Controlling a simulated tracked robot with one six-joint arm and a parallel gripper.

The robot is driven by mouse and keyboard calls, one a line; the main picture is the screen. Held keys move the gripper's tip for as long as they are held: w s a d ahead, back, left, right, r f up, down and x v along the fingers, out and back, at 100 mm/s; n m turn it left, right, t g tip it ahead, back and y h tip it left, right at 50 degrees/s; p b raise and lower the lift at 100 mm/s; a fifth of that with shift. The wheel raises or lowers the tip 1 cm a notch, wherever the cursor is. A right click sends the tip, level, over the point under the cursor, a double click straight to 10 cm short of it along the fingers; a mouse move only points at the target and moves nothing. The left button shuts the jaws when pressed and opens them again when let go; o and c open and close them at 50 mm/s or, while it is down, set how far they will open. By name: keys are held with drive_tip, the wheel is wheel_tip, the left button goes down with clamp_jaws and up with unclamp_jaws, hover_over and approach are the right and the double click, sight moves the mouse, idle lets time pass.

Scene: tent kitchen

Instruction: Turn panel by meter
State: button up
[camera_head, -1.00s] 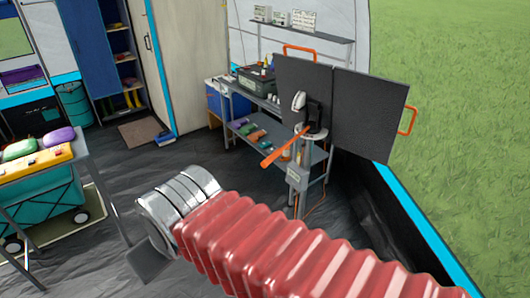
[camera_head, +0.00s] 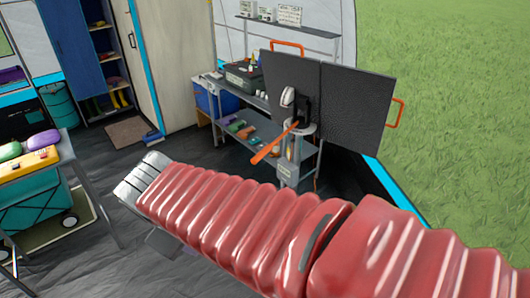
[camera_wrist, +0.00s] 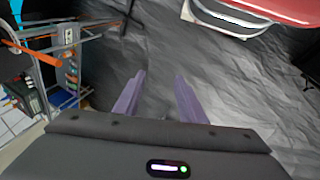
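A dark two-part panel (camera_head: 355,108) with orange handles stands upright at the right in the head view, beside the shelf table. One orange handle (camera_head: 400,113) is at its right edge and another (camera_head: 287,46) on top. A white device (camera_head: 288,96) and a dark one sit on a post in front of it; I cannot tell which is the meter. An orange lever (camera_head: 275,144) slopes down from the post. My gripper (camera_wrist: 159,88) is open, with two purple fingers apart and only floor between them. It is well apart from the panel.
A table with a yellow case (camera_head: 30,168) and a teal wheeled bin (camera_head: 35,212) stands at the left. A shelf table (camera_head: 240,120) with boxes stands behind the post. It appears at the left in the wrist view (camera_wrist: 68,60). Dark floor between is clear.

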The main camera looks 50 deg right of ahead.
drive_tip(key=d+f+n+g+h, duration=0.2)
drive_tip(key=d+g+h, duration=0.2)
drive_tip(key=d, duration=0.7)
drive_tip(key=n+t+h, duration=0.3)
drive_tip(key=n+h, duration=0.8)
drive_tip(key=n, duration=0.2)
approach(266, 151)
drive_tip(key=a, duration=0.1)
drive_tip(key=w+a, duration=0.1)
drive_tip(key=shift+w+a+f, duration=0.15)
drive_tip(key=shift+a+f, duration=0.2)
drive_tip(key=shift+f, duration=0.05)
drive_tip(key=shift+g, duration=0.4)
drive_tip(key=d, duration=1.3)
drive_tip(key=shift+w+d, duration=0.25)
drive_tip(key=shift+d, duration=0.15)
drive_tip(key=shift+c, duration=0.3)
